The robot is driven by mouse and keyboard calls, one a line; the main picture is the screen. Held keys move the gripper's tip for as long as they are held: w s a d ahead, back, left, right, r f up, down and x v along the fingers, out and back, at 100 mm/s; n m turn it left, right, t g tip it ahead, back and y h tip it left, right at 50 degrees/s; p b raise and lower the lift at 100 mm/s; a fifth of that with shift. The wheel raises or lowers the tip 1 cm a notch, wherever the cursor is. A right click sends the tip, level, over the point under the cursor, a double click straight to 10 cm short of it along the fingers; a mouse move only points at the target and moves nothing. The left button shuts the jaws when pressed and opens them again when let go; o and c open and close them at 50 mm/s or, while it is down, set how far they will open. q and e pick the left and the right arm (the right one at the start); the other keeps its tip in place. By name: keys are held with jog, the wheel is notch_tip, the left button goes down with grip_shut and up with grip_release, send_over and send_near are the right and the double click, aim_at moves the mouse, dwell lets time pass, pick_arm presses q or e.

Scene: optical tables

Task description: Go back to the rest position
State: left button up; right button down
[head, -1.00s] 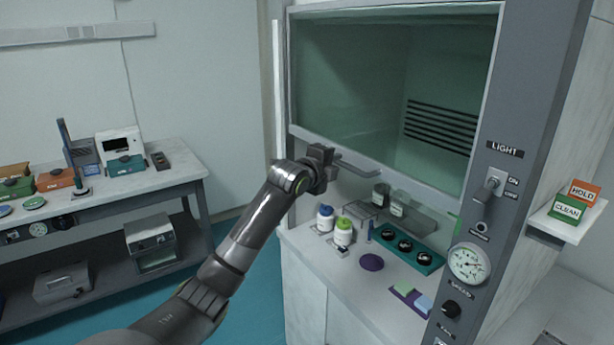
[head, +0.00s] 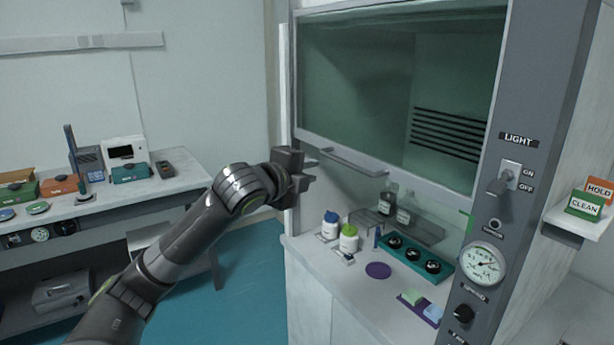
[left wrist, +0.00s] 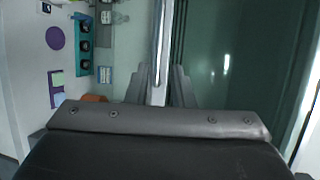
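My left gripper (head: 304,174) is raised in front of the fume hood, at the left end of the sash handle (head: 356,163) in the head view. In the left wrist view its two fingers (left wrist: 161,88) stand apart. The pale handle bar (left wrist: 162,40) shows in line with the gap between them. No held object shows, and I cannot tell whether the fingers touch the bar. The glass sash (head: 365,90) is partly raised, with a gap above the hood worktop. My right gripper is in neither view.
On the hood worktop stand a blue-capped bottle (head: 331,226), a green-capped bottle (head: 348,239), a purple disc (head: 378,271) and a teal tray (head: 440,272). A bench (head: 190,180) with instruments stands at left. Open teal floor (head: 245,285) lies between bench and hood.

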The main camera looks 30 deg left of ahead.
pick_arm(q)
jog(key=shift+s, duration=0.1)
dwell(0.5)
